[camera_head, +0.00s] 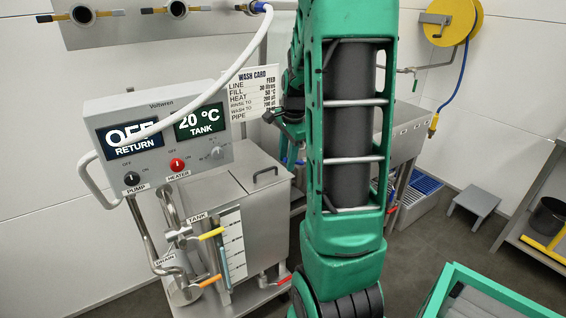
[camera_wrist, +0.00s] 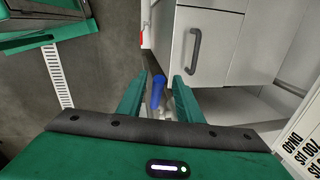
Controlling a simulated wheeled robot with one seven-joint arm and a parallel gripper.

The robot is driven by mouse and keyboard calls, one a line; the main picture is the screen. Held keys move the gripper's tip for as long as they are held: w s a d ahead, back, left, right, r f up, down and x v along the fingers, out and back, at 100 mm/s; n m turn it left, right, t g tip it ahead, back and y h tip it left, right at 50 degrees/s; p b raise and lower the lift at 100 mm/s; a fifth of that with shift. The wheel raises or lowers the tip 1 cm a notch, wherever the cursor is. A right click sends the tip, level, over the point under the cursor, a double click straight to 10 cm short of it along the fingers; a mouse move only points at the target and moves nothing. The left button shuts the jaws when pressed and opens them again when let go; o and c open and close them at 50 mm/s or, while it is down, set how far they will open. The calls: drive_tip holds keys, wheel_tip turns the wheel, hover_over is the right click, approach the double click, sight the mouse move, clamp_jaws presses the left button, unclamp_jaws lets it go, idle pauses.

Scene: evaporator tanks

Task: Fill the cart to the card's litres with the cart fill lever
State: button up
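The blue lever (camera_wrist: 158,82), apparently the cart fill lever, shows between my fingers in the wrist view. My gripper (camera_wrist: 160,78) is open around it, with gaps visible on both sides. In the head view my arm hides most of this lever. The wash card (camera_head: 253,98) hangs on the wall and seems to read FILL 30 litres. The steel cart tank (camera_head: 262,205) has its lid on. Its sight gauge (camera_head: 232,245) is at the front; the water level is too small to read surely.
The control box (camera_head: 158,125) shows return OFF and tank 20 °C. A yellow tank lever (camera_head: 211,234) and an orange drain lever (camera_head: 210,281) sit on the cart's pipes. A white hose (camera_head: 215,88) arcs above. A grey step stool (camera_head: 474,203) stands on the right floor.

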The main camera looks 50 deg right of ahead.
drive_tip(key=shift+w+f, duration=0.1)
drive_tip(key=shift+f, duration=0.5)
clamp_jaws()
